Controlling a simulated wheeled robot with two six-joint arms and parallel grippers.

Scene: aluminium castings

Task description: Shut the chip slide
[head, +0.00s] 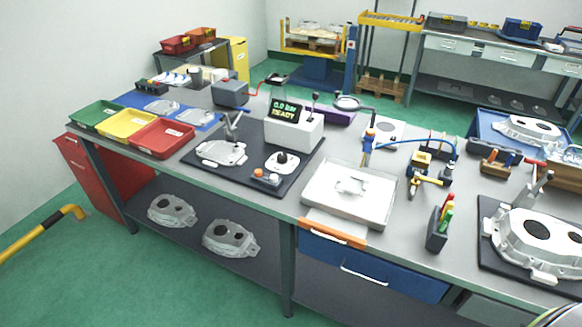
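A shallow pale metal tray (376,208) with a raised casting-like piece in it sits at the front edge of the workbench. An orange-fronted slide (333,233) with a pale handle shows at the tray's front lower edge; I take it to be the chip slide. A pale strip shows between the tray and the orange front, so the slide seems to stick out a little; how far I cannot tell. Neither of my grippers is in view. A rounded pale part at the bottom right corner may be mine.
A blue drawer (400,276) with a pale handle is under the bench below the orange front. A dark holder with coloured pens (438,232) stands right of the tray. A large casting (535,240) lies on a dark mat farther right. Floor in front is clear.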

